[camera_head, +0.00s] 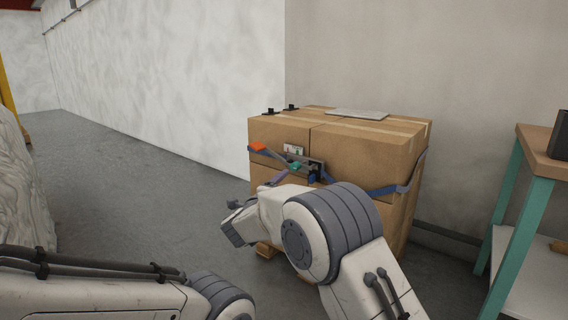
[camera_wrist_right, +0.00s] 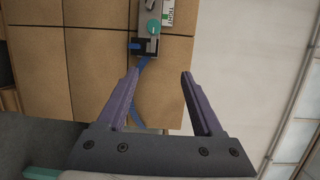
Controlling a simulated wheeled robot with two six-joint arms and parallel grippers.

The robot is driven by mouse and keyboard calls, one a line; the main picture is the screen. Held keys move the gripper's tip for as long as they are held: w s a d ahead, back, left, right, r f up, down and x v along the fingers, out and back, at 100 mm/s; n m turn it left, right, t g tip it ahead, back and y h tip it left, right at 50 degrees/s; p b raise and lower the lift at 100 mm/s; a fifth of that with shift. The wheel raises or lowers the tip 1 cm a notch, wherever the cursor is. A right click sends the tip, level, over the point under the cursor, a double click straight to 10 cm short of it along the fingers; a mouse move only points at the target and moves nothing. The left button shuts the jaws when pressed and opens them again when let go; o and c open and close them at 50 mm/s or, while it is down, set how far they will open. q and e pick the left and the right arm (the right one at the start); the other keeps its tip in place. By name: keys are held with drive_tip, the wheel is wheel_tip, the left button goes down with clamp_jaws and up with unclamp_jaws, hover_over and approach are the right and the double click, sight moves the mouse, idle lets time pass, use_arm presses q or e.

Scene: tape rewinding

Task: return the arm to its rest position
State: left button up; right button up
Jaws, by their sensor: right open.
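My right arm (camera_head: 335,235) reaches in from the lower right toward the strapped cardboard boxes (camera_head: 370,150). My right gripper (camera_wrist_right: 160,74) is open, its two purple fingers apart with nothing held between them. In the head view most of the gripper is hidden by the arm; a purple finger shows in front of the boxes. In the wrist view the ratchet buckle (camera_wrist_right: 146,42), with its green knob and blue strap (camera_wrist_right: 141,72), lies beyond the fingertips. My left arm (camera_head: 90,285) shows at the lower left; its gripper is out of view.
The boxes stand on a wooden pallet (camera_head: 265,249) by the wall. A teal-legged table (camera_head: 530,205) stands at the right. A wrapped load (camera_head: 18,190) is at the far left. Grey floor (camera_head: 130,190) is clear between it and the boxes.

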drive_tip(key=s+d+f+n+g+y, duration=0.2)
drive_tip(key=s+d+f+n+g, duration=0.4)
drive_tip(key=s, duration=0.6)
drive_tip(key=s+d+f+n+g+y, duration=0.3)
drive_tip(key=s+d+f+n, duration=0.35)
drive_tip(key=s+n, duration=0.35)
drive_tip(key=s+d+f+n+g+y, duration=0.2)
drive_tip(key=s+d+f+n+g, duration=0.4)
drive_tip(key=s, duration=0.7)
drive_tip(key=s+a+r+n+g+y+p, duration=0.1)
drive_tip(key=s+a+r+n+p, duration=0.3)
drive_tip(key=s+a+r+p, duration=0.45)
drive_tip(key=s+a+r+n+p, duration=0.4)
drive_tip(key=s+a+r+p, duration=0.15)
drive_tip(key=r, duration=0.65)
wheel_tip(320, 180, up, 37)
drive_tip(key=p, duration=3.6)
drive_tip(key=shift+s+d+f+p, duration=0.15)
drive_tip(key=shift+d+p, duration=0.25)
